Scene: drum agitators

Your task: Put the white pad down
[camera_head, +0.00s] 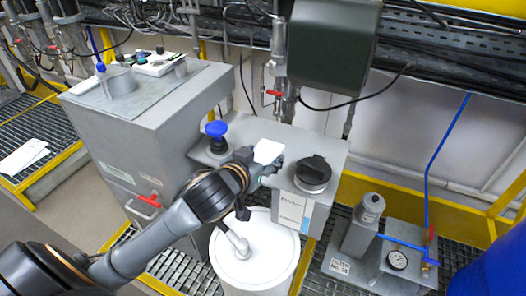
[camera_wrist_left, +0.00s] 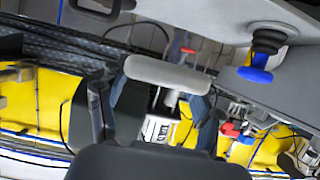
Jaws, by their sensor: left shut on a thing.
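The white pad (camera_head: 268,151) is in my left gripper (camera_head: 270,168), above the grey bench between the blue knob and the black-capped container. In the left wrist view the pad (camera_wrist_left: 167,75) shows as a pale, rounded bar across the fingertips of my left gripper (camera_wrist_left: 155,105). The gripper is shut on it. In the head view the pad looks raised over the bench top; I cannot tell the exact gap. My right gripper is in neither view.
The grey bench (camera_head: 322,148) carries a blue knob (camera_head: 216,129) and a black-capped container (camera_head: 313,173). A white drum (camera_head: 255,262) stands below my arm. A grey cabinet (camera_head: 150,108) is at left. A grey cylinder (camera_head: 362,228) and gauge (camera_head: 397,260) are at right.

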